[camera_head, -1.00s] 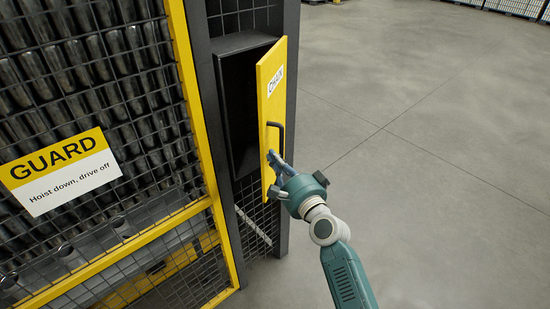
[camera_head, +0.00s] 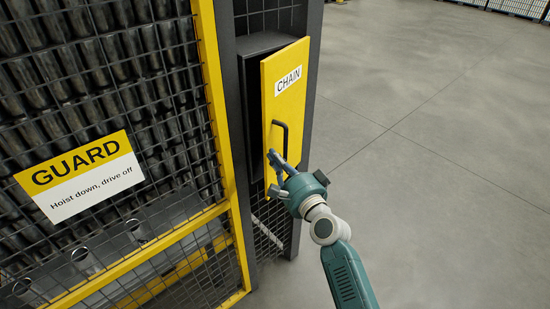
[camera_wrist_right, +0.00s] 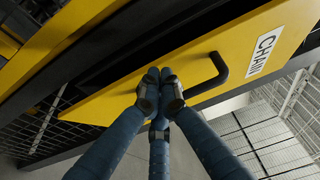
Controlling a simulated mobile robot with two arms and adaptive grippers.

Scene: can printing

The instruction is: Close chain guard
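The chain guard is a yellow door (camera_head: 288,100) labelled CHAIN with a black bar handle. It stands partly open on the dark box (camera_head: 252,100) of the post, with a dark gap along its left edge. My right gripper (camera_head: 272,160) is at the door's lower left, by the handle's lower end (camera_head: 284,136). In the right wrist view the fingers of my right gripper (camera_wrist_right: 160,80) are closed together against the yellow door (camera_wrist_right: 140,90), beside the handle (camera_wrist_right: 215,78) and not around it. My left gripper is out of view.
A yellow-framed mesh fence (camera_head: 215,120) with a GUARD sign (camera_head: 80,175) stands left of the box, with dark cylinders behind it. The grey floor (camera_head: 440,170) to the right is clear. Pallets stand far off at the top right.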

